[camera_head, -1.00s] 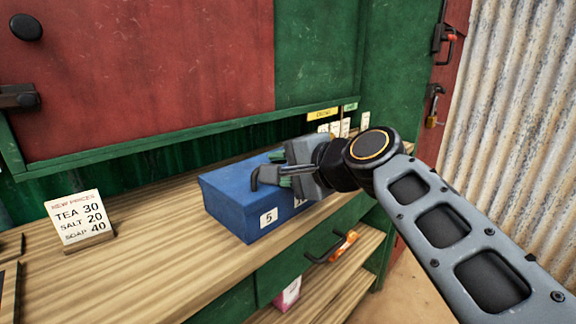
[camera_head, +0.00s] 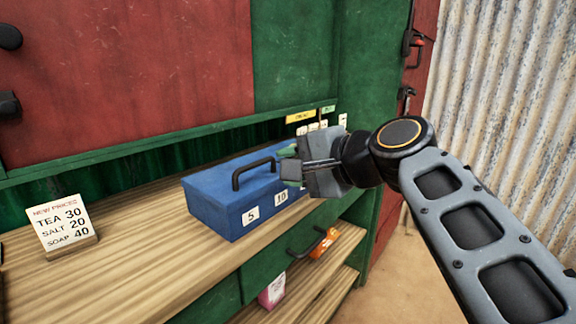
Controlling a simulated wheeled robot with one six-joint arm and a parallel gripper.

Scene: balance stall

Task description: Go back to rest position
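My gripper (camera_head: 286,168) is at the centre right, at the end of my arm. It points left toward the right end of a blue cash box (camera_head: 222,196) on the wooden counter. The fingers overlap the box's right end in the picture; I cannot tell whether they touch it. Something green shows at the fingers, and I cannot tell if it is a finger pad or a held thing. The box lid is down, with its black handle (camera_head: 253,171) standing up clear of the gripper. Labels 5 and 10 show on its front.
A price sign (camera_head: 63,222) stands on the counter (camera_head: 130,262) at left. White tags (camera_head: 322,127) stand behind the gripper. A drawer handle (camera_head: 307,244) juts out below the counter. An orange item (camera_head: 324,243) and a pink packet (camera_head: 272,291) sit lower down. Bare floor lies at right.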

